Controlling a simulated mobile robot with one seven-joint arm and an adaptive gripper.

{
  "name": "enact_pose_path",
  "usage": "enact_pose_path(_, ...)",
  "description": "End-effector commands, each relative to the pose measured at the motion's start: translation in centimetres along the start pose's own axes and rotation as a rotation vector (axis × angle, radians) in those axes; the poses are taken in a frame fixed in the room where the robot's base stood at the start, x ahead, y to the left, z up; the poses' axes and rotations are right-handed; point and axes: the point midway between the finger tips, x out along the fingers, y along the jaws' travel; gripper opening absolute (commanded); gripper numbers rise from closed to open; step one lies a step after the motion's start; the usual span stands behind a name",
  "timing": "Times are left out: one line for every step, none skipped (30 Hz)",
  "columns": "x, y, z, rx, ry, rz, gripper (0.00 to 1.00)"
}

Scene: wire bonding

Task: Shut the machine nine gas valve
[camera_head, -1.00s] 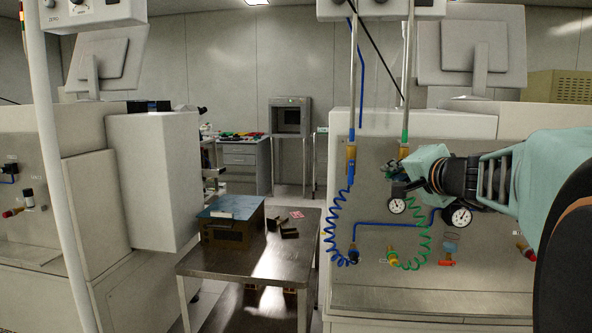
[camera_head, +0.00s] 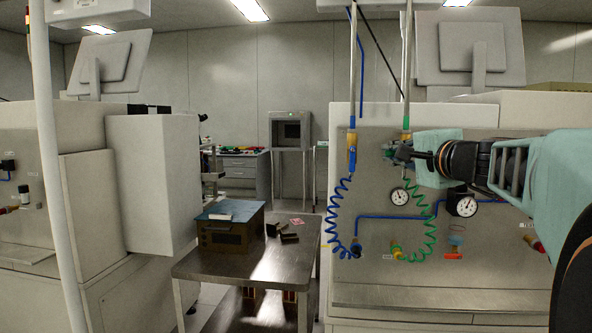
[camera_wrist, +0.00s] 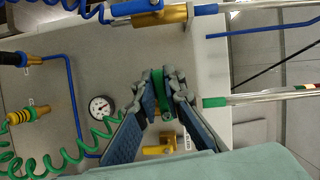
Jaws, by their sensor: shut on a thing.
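The green gas line comes down a metal pipe with a green band (camera_head: 406,134) on the right machine's panel. Its valve body is mostly hidden behind my gripper. My gripper (camera_wrist: 161,104) is shut on the green valve handle (camera_wrist: 157,82), which shows between the fingers in the wrist view. The handle appears to lie crosswise to its pipe. In the head view my gripper (camera_head: 401,153) reaches in from the right, level with the valve. I cannot read a machine number.
A blue-handled brass valve (camera_head: 352,158) is close by on the left, its handle along its pipe. Coiled blue (camera_head: 336,210) and green (camera_head: 431,230) hoses hang below. Two gauges (camera_head: 399,197) are under my gripper. A metal table (camera_head: 205,268) with a box stands left.

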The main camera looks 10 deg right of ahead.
Motion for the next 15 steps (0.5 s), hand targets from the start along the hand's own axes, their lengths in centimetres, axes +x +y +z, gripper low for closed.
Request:
enact_pose_path(0.05, 0.32, 0.08, 0.024, 0.000, -0.012, 0.00)
enact_pose_path(0.06, 0.25, 0.08, 0.039, 0.000, -0.018, 0.00)
enact_pose_path(0.05, 0.15, 0.07, 0.057, 0.000, -0.026, 0.00)
enact_pose_path(0.04, 0.08, 0.05, 0.070, 0.000, -0.031, 0.00)
enact_pose_path(0.04, 0.01, 0.03, 0.081, 0.000, -0.035, 0.00)
enact_pose_path(0.03, -0.09, 0.01, 0.094, 0.000, -0.040, 0.00)
enact_pose_path(0.02, -0.16, 0.00, 0.103, 0.001, -0.044, 0.00)
enact_pose_path(0.02, -0.22, -0.01, 0.110, 0.001, -0.047, 0.00)
enact_pose_path(0.02, -0.30, -0.02, 0.119, 0.000, -0.050, 0.00)
enact_pose_path(0.02, -0.34, -0.02, 0.125, 0.000, -0.053, 0.00)
enact_pose_path(0.02, -0.38, -0.02, 0.130, 0.000, -0.054, 0.00)
enact_pose_path(0.02, -0.43, -0.03, 0.135, 0.000, -0.056, 0.00)
enact_pose_path(0.01, -0.47, -0.04, 0.138, 0.000, -0.057, 0.00)
enact_pose_path(0.01, -0.50, -0.04, 0.140, 0.000, -0.058, 0.00)
enact_pose_path(0.01, -0.53, -0.05, 0.142, 0.000, -0.059, 0.00)
